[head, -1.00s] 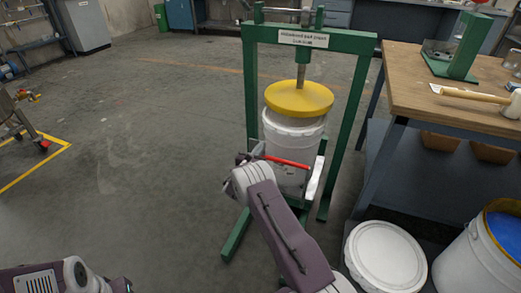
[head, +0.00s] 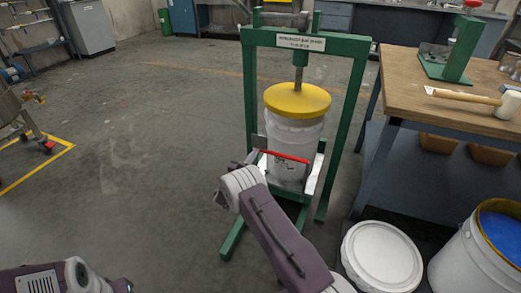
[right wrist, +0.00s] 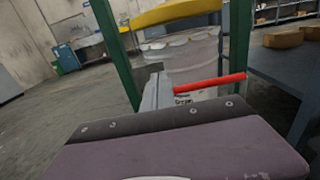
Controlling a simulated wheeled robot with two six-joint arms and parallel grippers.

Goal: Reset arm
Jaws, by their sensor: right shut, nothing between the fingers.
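My right arm reaches up from the bottom of the head view. Its gripper (head: 246,161) is small and dark there, shut and empty, in front of the green press (head: 248,100). It lies just left of the red bar (head: 285,157) and appears apart from it, though the gap is hard to judge. The red bar (right wrist: 210,83) also crosses in front of the white bucket (right wrist: 190,55) in the right wrist view. The fingertips cannot be made out there. Part of my left arm shows at the bottom left of the head view; its gripper is out of view.
The press holds a white bucket (head: 294,140) under a yellow disc (head: 297,100). A wooden-topped bench (head: 430,82) with a mallet (head: 465,95) stands right. A white lidded bucket (head: 382,256) and a blue-filled bucket (head: 475,255) stand below it. The left floor is mostly clear.

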